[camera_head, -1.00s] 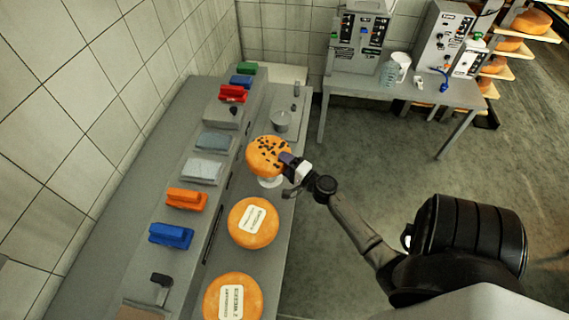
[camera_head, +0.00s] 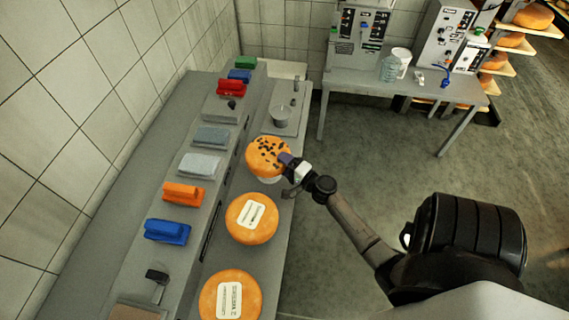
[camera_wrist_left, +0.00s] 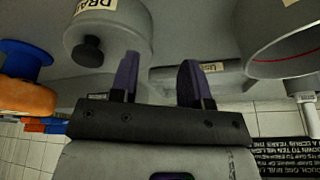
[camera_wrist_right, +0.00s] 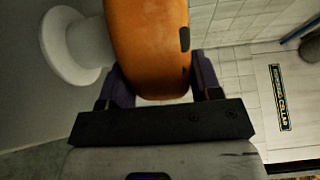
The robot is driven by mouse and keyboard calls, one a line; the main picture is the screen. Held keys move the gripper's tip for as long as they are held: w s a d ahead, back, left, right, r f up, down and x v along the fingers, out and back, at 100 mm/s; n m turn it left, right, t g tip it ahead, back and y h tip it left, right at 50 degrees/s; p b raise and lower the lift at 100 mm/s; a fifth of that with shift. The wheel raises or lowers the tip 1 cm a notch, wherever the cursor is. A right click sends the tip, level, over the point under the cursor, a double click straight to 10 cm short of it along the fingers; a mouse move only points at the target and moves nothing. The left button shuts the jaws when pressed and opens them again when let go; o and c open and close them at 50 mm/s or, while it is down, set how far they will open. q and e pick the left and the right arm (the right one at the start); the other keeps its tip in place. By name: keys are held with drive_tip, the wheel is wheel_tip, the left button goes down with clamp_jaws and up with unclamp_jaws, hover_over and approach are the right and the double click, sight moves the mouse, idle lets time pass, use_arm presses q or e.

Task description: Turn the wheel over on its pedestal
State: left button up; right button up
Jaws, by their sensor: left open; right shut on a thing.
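The cheese wheel with dark spots on its top face (camera_head: 268,153) is at a white pedestal (camera_head: 271,180). My right gripper (camera_head: 287,163) is shut on its right side in the head view. In the right wrist view the wheel's orange rim (camera_wrist_right: 148,45) fills the space between my right fingers (camera_wrist_right: 160,88). The white pedestal (camera_wrist_right: 85,42) is just left of the wheel there; I cannot tell whether they touch. My left gripper (camera_wrist_left: 157,80) is open and empty in the left wrist view; the head view does not show it.
Two labelled wheels (camera_head: 251,218) (camera_head: 230,297) stand nearer on the bench. Coloured brushes (camera_head: 183,193) line the ledge to the left. A grey pot (camera_head: 281,116) stands behind the spotted wheel. In the left wrist view, grey vessels (camera_wrist_left: 108,30) (camera_wrist_left: 283,35) are close to my left gripper.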

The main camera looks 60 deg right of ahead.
use_arm(q)
drive_tip(key=shift+d+f+b, duration=0.2)
drive_tip(key=shift+f+b, duration=0.2)
drive_tip(key=shift+b, duration=0.05)
use_arm(e)
drive_tip(key=shift+f, duration=0.15)
drive_tip(key=o, duration=1.6)
drive_tip(key=shift+f, duration=0.25)
drive_tip(key=shift+s, duration=0.4)
use_arm(q)
drive_tip(key=shift+f+b, duration=0.8)
drive_tip(key=shift+f, duration=0.1)
use_arm(e)
drive_tip(key=v, duration=0.6)
drive_tip(key=shift+s+a+r, duration=0.15)
drive_tip(key=shift+s+a, duration=0.05)
drive_tip(key=shift+s, duration=0.1)
